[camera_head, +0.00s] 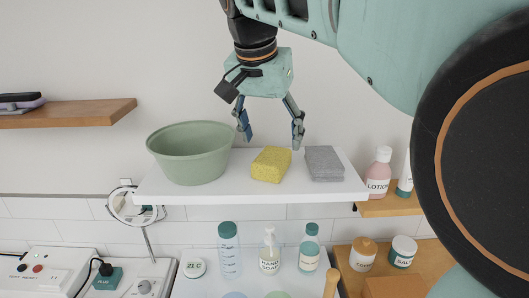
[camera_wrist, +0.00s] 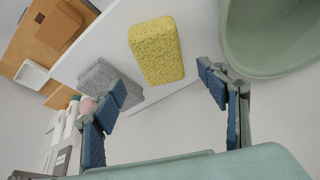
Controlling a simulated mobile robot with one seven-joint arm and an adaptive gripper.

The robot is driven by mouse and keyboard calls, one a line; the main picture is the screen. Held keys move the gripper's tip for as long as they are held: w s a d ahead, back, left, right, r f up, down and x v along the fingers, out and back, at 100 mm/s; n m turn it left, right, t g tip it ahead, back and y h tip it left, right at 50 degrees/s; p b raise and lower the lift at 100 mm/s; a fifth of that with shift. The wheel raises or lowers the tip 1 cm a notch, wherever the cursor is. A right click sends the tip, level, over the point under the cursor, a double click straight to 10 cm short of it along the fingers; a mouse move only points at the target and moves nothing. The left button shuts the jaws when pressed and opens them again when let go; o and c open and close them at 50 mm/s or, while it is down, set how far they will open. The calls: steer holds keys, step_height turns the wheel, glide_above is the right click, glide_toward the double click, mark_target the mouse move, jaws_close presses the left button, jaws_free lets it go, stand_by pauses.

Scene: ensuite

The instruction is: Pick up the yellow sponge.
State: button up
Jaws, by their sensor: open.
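The yellow sponge (camera_head: 271,164) lies on a white shelf (camera_head: 250,190), between a green bowl (camera_head: 190,155) and a grey sponge-like block (camera_head: 324,163). My gripper (camera_head: 271,142) is open and empty, its fingers pointing down above and behind the yellow sponge. In the wrist view the yellow sponge (camera_wrist: 156,51) is ahead of the open fingertips (camera_wrist: 162,92) and apart from them. The grey block (camera_wrist: 108,85) shows near the left finger there, and the bowl (camera_wrist: 270,35) near the right finger.
A lotion bottle (camera_head: 378,172) stands on a wooden shelf to the right. Below are a soap bottle (camera_head: 270,250), other bottles, a salt jar (camera_head: 403,252) and a round mirror (camera_head: 135,206). A wooden wall shelf (camera_head: 80,114) is at left. The wall is close behind the white shelf.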

mark_target(274, 153)
steer(key=x, duration=0.6)
steer(key=shift+w+f+p, duration=0.25)
steer(key=shift+f+p, duration=0.1)
steer(key=shift+p, duration=0.05)
steer(key=c, duration=1.1)
steer(key=shift+r, duration=0.15)
